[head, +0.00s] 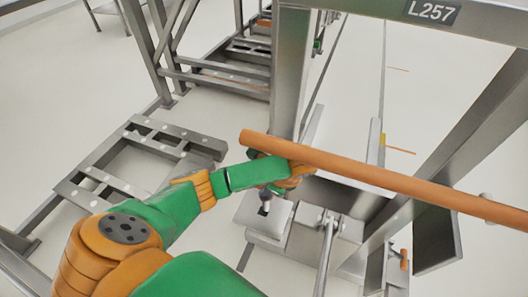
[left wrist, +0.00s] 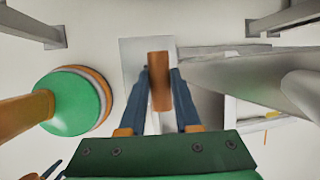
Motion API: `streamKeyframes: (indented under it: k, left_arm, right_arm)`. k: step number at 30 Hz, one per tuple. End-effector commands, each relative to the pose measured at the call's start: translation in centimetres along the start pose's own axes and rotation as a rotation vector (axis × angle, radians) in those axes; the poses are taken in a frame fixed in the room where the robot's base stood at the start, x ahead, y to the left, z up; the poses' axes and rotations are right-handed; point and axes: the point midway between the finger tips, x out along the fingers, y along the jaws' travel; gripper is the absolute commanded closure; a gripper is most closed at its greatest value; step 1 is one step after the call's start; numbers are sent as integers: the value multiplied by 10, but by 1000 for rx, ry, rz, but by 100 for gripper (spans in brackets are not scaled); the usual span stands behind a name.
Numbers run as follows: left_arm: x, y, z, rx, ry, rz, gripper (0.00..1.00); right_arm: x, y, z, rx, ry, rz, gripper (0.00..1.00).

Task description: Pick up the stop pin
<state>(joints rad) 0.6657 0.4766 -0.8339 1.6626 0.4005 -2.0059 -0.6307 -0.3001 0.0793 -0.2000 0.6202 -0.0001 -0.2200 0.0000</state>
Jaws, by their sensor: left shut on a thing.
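My left gripper (head: 272,178) is beside the grey steel upright, just below the long orange bar, and the bar partly covers it in the head view. In the left wrist view its two dark blue fingers (left wrist: 160,90) are closed on a short orange-brown piece, which I take as the stop pin (left wrist: 160,78). The pin lies between the fingertips and sticks out past them. In the head view I cannot make the pin out clearly. Below the gripper is a light metal plate (head: 262,219).
The long orange bar (head: 385,180) crosses right over the gripper. A grey steel frame marked L257 (head: 432,12) stands close on the right, with its upright (head: 290,75) next to the gripper. A low slatted metal frame (head: 140,165) lies on the left. Pale floor (head: 60,110) is open further left.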

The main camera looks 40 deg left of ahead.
Motion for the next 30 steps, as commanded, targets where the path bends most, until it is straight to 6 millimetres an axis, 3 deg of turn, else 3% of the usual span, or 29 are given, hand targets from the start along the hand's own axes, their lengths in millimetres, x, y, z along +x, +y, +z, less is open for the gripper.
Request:
streamKeyframes:
  k: [8, 18, 23, 30]
  left_arm:
    - [-34, 28, -54, 5, 3, 0, 100]
    - [-64, 65, -125, 1, 1, -1, 100]
    - [-70, 71, -136, 0, 0, -1, 100]
    - [-71, 71, -137, -1, 0, -1, 100]
  right_arm:
    - [-27, 0, -2, 0, 0, 0, 50]
    - [-30, 1, -3, 0, 0, 1, 50]
    - [-29, 1, -2, 0, 0, 1, 50]
    - [-29, 1, -2, 0, 0, 1, 50]
